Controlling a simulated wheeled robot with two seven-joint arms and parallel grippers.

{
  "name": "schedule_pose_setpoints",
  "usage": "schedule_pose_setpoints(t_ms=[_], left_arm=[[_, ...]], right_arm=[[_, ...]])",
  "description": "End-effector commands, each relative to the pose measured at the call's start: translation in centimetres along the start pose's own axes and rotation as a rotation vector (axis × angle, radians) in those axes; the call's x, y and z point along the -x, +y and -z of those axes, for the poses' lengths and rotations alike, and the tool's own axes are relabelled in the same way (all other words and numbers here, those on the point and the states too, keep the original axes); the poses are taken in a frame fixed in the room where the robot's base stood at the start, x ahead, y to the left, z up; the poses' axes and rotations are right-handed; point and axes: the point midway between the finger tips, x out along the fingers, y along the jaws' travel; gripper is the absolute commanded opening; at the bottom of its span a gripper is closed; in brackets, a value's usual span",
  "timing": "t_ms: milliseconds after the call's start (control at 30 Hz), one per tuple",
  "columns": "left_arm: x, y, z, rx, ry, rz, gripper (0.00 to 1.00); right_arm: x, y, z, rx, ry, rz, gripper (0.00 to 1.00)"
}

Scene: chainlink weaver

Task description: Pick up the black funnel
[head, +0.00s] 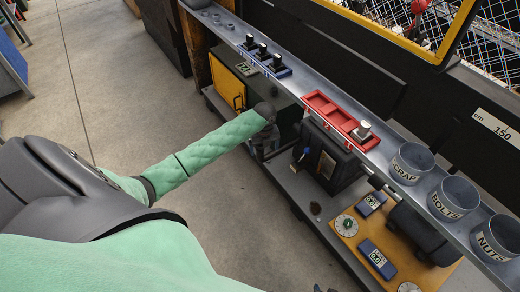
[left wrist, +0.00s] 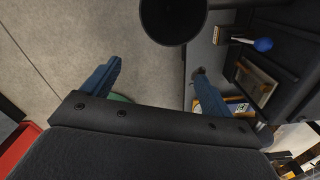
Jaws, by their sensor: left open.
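My left gripper (head: 264,150) hangs beside the front of the bench in the head view, at the end of the green-sleeved arm. In the left wrist view its two blue fingers (left wrist: 155,88) are spread wide with nothing between them. A black round shape (left wrist: 172,18) shows beyond the fingers at the top of that view. It is cut off, and I cannot tell whether it is the black funnel. A small dark object (head: 316,208) lies on the lower shelf in the head view, too small to identify. My right gripper is not in view.
The upper shelf holds a red tray (head: 322,112) and grey cups marked SCRAP (head: 411,165), BOLTS (head: 452,200) and NUTS (head: 495,240). A dark box (head: 335,160) stands on the lower shelf. An orange board (head: 400,258) carries blue gauges. The concrete floor (head: 120,70) is open.

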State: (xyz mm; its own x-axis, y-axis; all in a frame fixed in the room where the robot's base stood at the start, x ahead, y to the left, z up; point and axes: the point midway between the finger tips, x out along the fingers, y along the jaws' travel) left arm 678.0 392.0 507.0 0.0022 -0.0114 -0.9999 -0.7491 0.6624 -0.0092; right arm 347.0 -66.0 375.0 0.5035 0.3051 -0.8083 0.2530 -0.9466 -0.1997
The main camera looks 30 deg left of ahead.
Motion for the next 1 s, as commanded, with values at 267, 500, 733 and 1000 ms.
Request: schedule_pose_setpoints(t_ms=[267, 500, 733, 1000], left_arm=[[1.3, 0.6, -7.0, -0.177, -0.008, -0.01, 0.86], [-0.3, 0.7, -7.4, -0.193, -0.005, -0.01, 0.86], [-1.8, 0.5, -7.1, -0.193, -0.006, -0.01, 0.86], [-5.1, 0.1, -6.4, -0.191, -0.004, -0.011, 0.86]], right_arm=[[-2.8, -0.3, -2.1, -0.005, 0.05, 0.013, 0.36], [-3.0, -0.3, -2.2, -0.005, 0.056, 0.014, 0.36], [-2.9, -0.3, -2.1, -0.005, 0.055, 0.014, 0.36], [-2.6, -0.4, -1.9, -0.005, 0.05, 0.015, 0.36]])
